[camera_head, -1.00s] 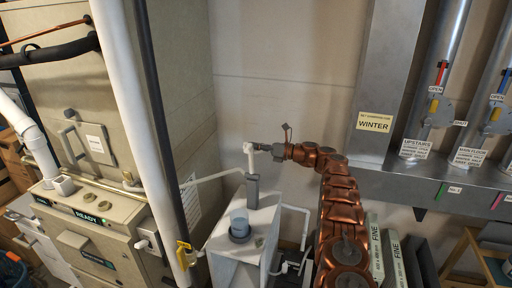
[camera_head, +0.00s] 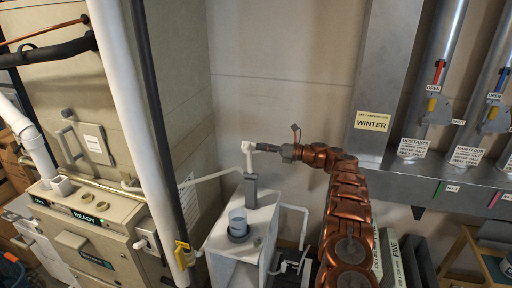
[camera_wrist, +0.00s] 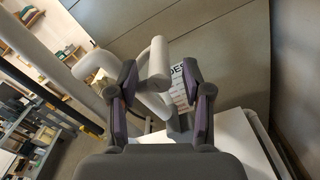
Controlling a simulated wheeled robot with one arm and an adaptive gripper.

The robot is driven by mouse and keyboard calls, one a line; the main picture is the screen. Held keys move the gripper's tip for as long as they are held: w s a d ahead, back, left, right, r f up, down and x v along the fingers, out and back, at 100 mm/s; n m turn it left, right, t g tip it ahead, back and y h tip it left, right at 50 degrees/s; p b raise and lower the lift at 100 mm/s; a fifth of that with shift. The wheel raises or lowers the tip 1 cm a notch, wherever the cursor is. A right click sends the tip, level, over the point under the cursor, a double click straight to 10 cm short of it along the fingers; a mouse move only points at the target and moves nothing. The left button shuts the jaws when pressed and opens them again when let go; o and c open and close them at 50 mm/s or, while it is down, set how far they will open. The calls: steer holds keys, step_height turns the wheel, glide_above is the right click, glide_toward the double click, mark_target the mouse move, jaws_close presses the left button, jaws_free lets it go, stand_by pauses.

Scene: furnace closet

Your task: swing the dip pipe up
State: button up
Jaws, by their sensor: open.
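The dip pipe seems to be the white elbowed pipe (camera_head: 248,158) standing in a grey sleeve (camera_head: 251,186) on top of a pale box-shaped tank (camera_head: 230,262). My gripper (camera_head: 261,147) comes in from the right, level with the pipe's top and very close to it. In the wrist view my gripper (camera_wrist: 161,90) is open, with one finger on each side of the view. A rounded white pipe end (camera_wrist: 158,62) shows between and beyond the fingertips. I cannot tell whether either finger touches it.
A thick white vertical pipe (camera_head: 128,110) and the beige furnace (camera_head: 85,225) stand to the left. Grey ductwork (camera_head: 385,80) is to the right. The wall (camera_head: 280,70) above the pipe is clear.

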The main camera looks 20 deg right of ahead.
steer(key=v, duration=0.8)
steer(key=shift+a, duration=0.1)
